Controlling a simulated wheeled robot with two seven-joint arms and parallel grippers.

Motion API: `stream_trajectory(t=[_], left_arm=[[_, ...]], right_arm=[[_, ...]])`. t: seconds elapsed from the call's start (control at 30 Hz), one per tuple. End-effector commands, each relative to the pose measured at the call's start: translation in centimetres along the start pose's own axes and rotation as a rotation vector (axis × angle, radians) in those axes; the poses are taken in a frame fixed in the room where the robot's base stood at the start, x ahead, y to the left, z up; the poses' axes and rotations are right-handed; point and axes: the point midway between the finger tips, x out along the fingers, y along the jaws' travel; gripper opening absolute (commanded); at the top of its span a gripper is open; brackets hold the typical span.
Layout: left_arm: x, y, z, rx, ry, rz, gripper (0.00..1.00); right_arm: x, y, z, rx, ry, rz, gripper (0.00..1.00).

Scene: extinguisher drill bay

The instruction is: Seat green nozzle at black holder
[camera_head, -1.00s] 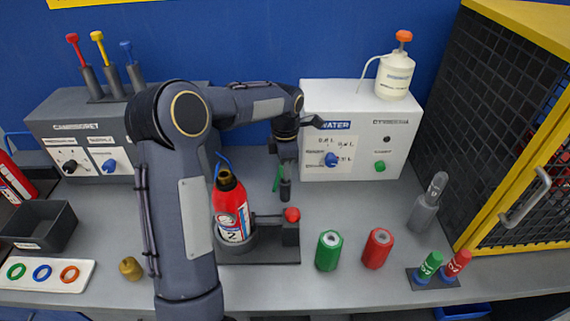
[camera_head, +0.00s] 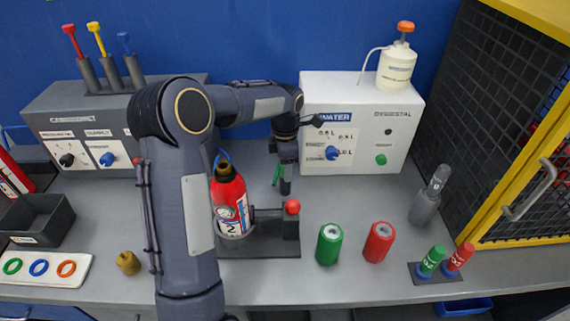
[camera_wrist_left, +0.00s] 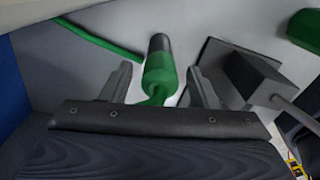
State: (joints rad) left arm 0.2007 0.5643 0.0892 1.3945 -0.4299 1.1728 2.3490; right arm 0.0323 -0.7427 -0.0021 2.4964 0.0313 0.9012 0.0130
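The green nozzle (camera_wrist_left: 160,75) is between the two fingers of my left gripper (camera_wrist_left: 157,88), with a visible gap on each side. A dark cylinder (camera_wrist_left: 159,43) lies in line at its far end; it looks like the black holder, but how deep the nozzle sits in it is unclear. In the head view my left gripper (camera_head: 287,158) points down at the bench behind the red extinguisher. The dark upright holder (camera_head: 286,187) shows below it, with a bit of green hose (camera_head: 277,175) beside it. The nozzle body is mostly hidden there. My right gripper is out of view.
The red extinguisher (camera_head: 229,195) stands in a dark base (camera_head: 262,246) just in front. The white water box (camera_head: 385,115) is close behind. A green cylinder (camera_head: 329,246) and a red cylinder (camera_head: 377,243) stand front right. Bench space between them and the white box is clear.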

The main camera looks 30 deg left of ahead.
Motion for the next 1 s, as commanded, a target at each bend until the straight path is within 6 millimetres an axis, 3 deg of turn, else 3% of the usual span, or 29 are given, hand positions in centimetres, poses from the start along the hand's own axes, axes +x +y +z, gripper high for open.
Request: stream_trajectory(t=[0.33, 0.7, 1.0], left_arm=[[-0.4, 0.0, 0.0, -0.001, 0.000, 0.001, 0.57], [-6.2, 0.1, 0.1, 0.000, -0.001, 0.003, 0.57], [-7.8, 0.0, 0.0, 0.000, 0.000, 0.000, 0.57]], right_arm=[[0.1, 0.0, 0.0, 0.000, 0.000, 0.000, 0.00], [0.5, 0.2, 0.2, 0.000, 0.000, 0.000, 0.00], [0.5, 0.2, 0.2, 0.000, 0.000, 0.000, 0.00]])
